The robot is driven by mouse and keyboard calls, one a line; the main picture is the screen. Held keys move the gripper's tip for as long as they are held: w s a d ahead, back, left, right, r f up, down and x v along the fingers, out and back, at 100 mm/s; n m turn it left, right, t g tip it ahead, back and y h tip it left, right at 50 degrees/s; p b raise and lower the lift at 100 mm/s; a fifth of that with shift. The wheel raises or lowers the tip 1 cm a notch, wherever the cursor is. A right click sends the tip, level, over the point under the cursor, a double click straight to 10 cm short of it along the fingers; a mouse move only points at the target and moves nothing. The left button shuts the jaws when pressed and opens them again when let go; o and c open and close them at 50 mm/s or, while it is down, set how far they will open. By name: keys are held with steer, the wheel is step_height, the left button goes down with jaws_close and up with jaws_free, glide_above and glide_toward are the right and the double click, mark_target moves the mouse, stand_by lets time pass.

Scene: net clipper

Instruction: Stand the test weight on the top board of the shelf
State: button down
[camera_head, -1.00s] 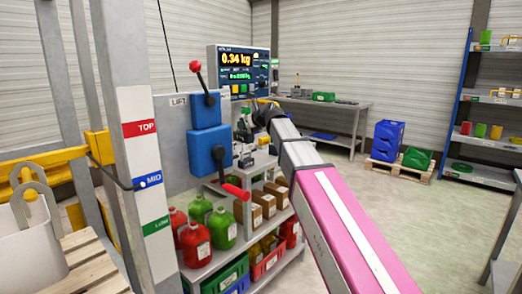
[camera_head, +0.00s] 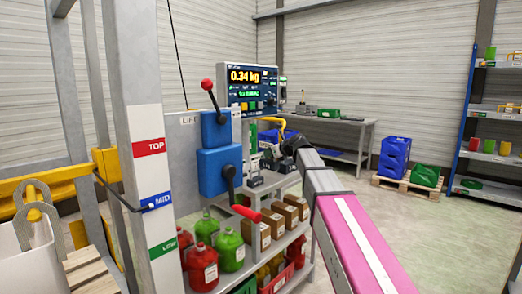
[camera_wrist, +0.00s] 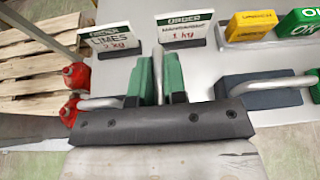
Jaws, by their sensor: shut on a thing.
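My gripper (camera_wrist: 159,78) shows in the wrist view with two green finger pads close together, above a grey surface. In the head view my gripper (camera_head: 291,142) is small and dark at the arm's far end, beside a yellow curved piece (camera_head: 272,122).
The display (camera_head: 250,88) reads 0.34 kg. Open floor lies right of my arm.

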mark_target(272, 162)
steer(key=shift+w+d+f, duration=0.25)
steer(key=shift+d+f, duration=0.15)
steer(key=shift+d, duration=0.15)
steer(key=shift+f, duration=1.9)
steer(key=c, duration=1.2)
jaws_free()
steer(key=shift+f, duration=0.15)
steer(key=shift+o, duration=0.2)
